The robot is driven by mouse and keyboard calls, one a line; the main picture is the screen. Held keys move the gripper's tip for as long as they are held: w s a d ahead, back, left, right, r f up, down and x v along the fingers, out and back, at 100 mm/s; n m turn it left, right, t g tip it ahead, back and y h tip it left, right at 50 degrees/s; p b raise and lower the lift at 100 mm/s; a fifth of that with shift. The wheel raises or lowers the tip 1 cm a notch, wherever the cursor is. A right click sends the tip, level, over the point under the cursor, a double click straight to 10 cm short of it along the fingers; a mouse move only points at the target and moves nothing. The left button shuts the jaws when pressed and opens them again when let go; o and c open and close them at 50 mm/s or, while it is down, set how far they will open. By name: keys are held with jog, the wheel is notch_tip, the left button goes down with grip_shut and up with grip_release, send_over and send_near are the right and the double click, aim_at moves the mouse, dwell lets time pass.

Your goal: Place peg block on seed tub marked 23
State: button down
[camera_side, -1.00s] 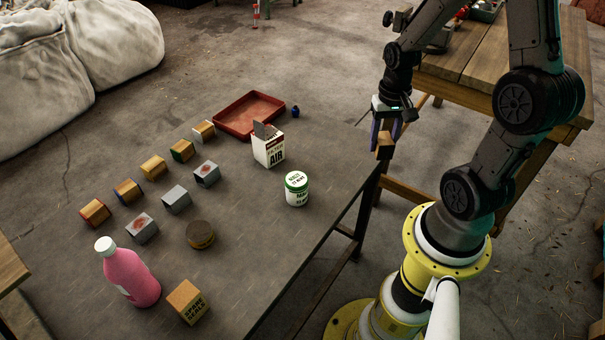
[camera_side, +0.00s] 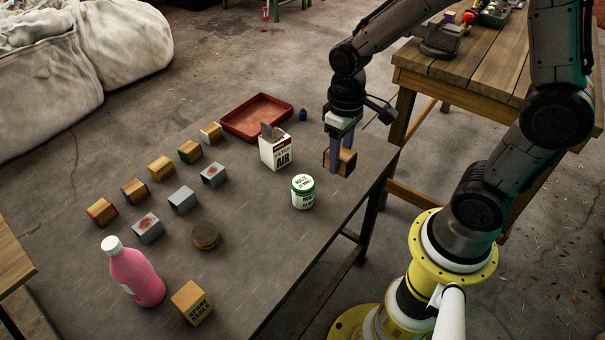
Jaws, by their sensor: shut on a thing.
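My gripper (camera_side: 341,165) is shut on a wooden block with dark sides (camera_side: 348,161), probably the peg block. It holds the block over the right part of the dark table, to the right of the white box; whether the block touches the table is hard to tell. A white tub with a green lid (camera_side: 303,197) stands upright in front and to the left of the gripper. A low round brown tub with a dark rim (camera_side: 206,236) sits further left. I cannot read a 23 on any container.
The dark table (camera_side: 255,262) holds a red tray (camera_side: 233,130), a white AIR box (camera_side: 277,152), a small blue bottle (camera_side: 303,115), a pink bottle (camera_side: 138,280), a spare seals box (camera_side: 192,303) and rows of small wooden blocks (camera_side: 161,168) and grey blocks (camera_side: 182,200). A wooden workbench (camera_side: 450,75) stands right.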

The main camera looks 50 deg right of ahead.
jog(key=w+f, duration=0.3)
jog(key=w, duration=0.3)
send_over(302, 183)
jog(key=f, duration=0.4)
jog(key=shift+s+f, duration=0.25)
jog(key=shift+f, duration=0.05)
jog(key=shift+w+f, duration=0.15)
jog(key=shift+f, duration=0.1)
jog(key=shift+w+f, duration=0.1)
jog(key=shift+f, duration=1.5)
jog(key=shift+f, duration=0.15)
jog(key=shift+c, duration=1.8)
grip_release()
